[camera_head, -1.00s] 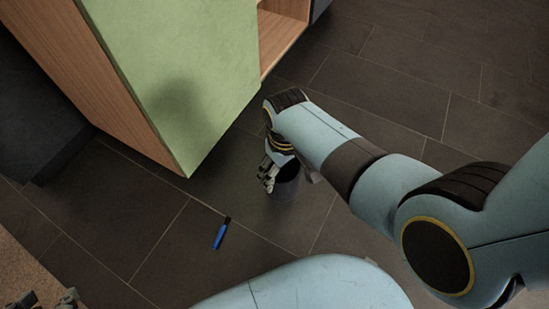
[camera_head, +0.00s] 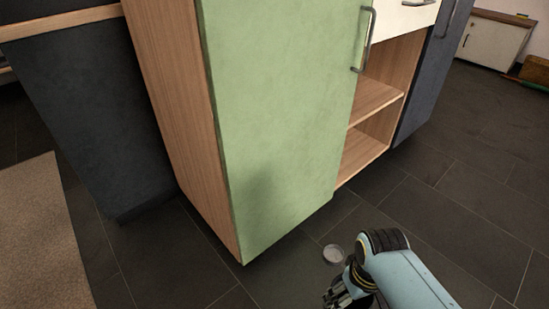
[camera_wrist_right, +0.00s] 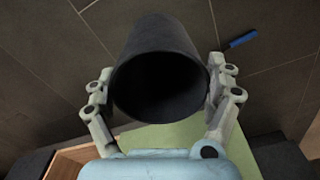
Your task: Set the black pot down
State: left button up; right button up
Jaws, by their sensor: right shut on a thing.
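The black pot (camera_wrist_right: 160,78) fills the middle of the right wrist view, its open mouth toward the camera. My right gripper (camera_wrist_right: 160,92) has a finger on each side of the pot and is shut on it. In the head view, my right gripper (camera_head: 338,292) is low at the bottom, right of the green cabinet. A round greyish end (camera_head: 333,254) beside the fingers seems to be the pot; the rest is hidden. Whether the pot touches the floor cannot be told. My left gripper is not in view.
A green cabinet (camera_head: 270,110) with open wooden shelves (camera_head: 365,150) stands close to the gripper's left. A blue pen-like object (camera_wrist_right: 243,39) lies on the dark tiled floor (camera_head: 450,220). Floor to the right is clear. A beige rug (camera_head: 40,235) lies at left.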

pick_arm(q)
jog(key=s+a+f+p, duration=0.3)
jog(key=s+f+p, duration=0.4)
jog(key=p, duration=0.4)
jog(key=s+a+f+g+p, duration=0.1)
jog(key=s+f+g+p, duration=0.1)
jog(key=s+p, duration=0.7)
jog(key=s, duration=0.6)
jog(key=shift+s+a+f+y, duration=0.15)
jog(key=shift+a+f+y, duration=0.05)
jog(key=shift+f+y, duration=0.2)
pick_arm(e)
jog(key=w+r+t, duration=0.1)
jog(key=w+r, duration=0.3)
jog(key=r, duration=1)
jog(key=w+r+t, duration=0.1)
jog(key=w+r, duration=0.3)
jog(key=r, duration=1)
jog(key=shift+r, duration=0.3)
